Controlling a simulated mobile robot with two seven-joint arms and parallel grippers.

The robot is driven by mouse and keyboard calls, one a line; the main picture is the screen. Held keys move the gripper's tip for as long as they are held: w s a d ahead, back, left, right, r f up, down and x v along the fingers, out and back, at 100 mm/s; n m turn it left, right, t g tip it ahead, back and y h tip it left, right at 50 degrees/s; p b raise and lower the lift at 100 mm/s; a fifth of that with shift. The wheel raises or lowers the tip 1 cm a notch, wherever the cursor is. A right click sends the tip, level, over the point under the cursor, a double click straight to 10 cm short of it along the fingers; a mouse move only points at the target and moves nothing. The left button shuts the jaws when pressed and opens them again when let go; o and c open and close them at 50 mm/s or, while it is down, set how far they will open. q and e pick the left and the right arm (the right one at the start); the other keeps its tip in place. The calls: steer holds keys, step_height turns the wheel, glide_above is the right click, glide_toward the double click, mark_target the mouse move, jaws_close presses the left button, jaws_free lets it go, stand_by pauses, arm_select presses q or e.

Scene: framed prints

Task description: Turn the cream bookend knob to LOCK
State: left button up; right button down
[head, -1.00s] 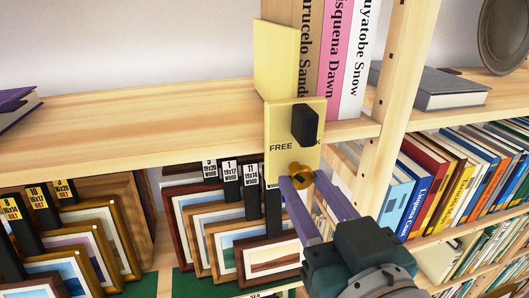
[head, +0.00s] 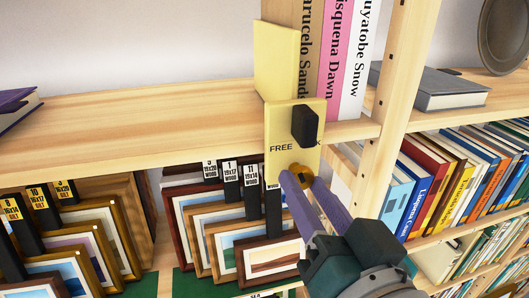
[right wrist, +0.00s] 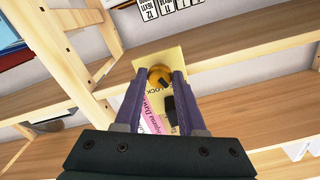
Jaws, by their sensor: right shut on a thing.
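The cream bookend (head: 276,62) stands on the shelf edge against upright books. Its front plate hangs over the edge, with a black block (head: 305,126) on it. The word FREE shows on the left of the plate; most of the right-hand word is hidden behind the block, but LOCK reads in the right wrist view. The round brass knob (head: 298,171) is at the plate's lower part. My right gripper (head: 301,180) is shut on the knob, a purple finger on either side. The right wrist view shows the knob (right wrist: 160,74) between the fingertips. My left gripper is not in view.
A wooden upright post (head: 393,110) stands right of the bookend, with rows of books (head: 455,185) beyond it. Framed prints (head: 265,262) with black label tags fill the space below. The shelf top (head: 150,120) left of the bookend is bare.

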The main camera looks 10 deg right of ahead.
steer(key=m, duration=0.6)
steer(key=m+b, duration=0.1)
steer(key=m, duration=0.3)
steer(key=shift+r+m, duration=0.1)
steer(key=shift+m, duration=1.5)
steer(key=c, duration=0.5)
jaws_free()
steer(key=shift+s, duration=0.1)
